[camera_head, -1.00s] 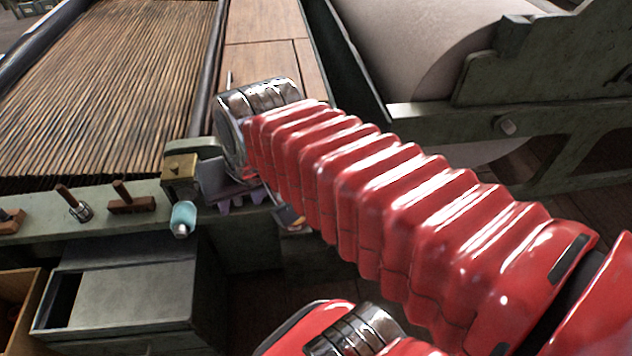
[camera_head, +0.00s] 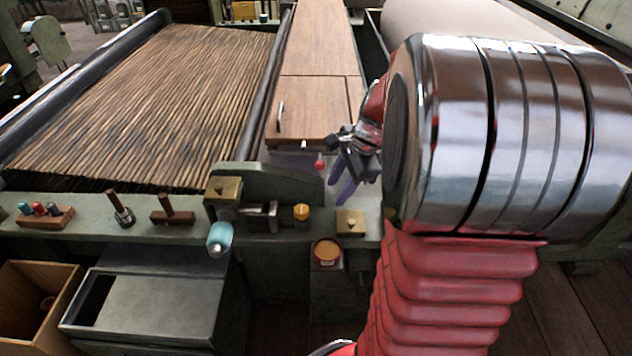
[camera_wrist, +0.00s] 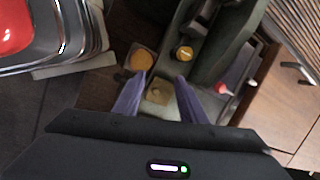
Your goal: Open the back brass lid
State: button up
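A square brass lid (camera_head: 350,222) with a small knob lies shut on the green bench edge. In the wrist view the lid (camera_wrist: 158,97) shows between the fingertips, with the knob facing me. Another brass-topped block (camera_head: 225,188) sits further left by the blue handle; I cannot tell which one counts as the back lid. My gripper (camera_head: 341,188) is open and empty, with its purple fingers pointing down above and slightly behind the square lid, apart from it. Both fingers also show in the wrist view (camera_wrist: 161,80).
A yellow knob (camera_head: 302,212) and a round orange-topped pot (camera_head: 327,253) stand close to the lid. A red knob (camera_head: 320,163) is near the wooden panel (camera_head: 310,110). A slatted bed (camera_head: 150,100) lies left. A grey box (camera_head: 145,305) stands below the bench.

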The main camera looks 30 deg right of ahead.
aim_at(351, 221)
jog(key=s+d+f+m, duration=0.1)
jog(key=d+f+m, duration=0.7)
jog(key=d, duration=0.4)
jog(key=shift+s+d+y, duration=0.2)
jog(key=shift+y, duration=0.2)
jog(key=shift+f, duration=0.25)
jog(key=x, duration=1.3)
jog(key=shift+w+a+f, duration=0.1)
jog(key=shift+w+f, duration=0.05)
jog(key=shift+w, duration=0.25)
jog(key=shift+t, duration=0.3)
grip_shut()
jog(key=shift+a, duration=0.1)
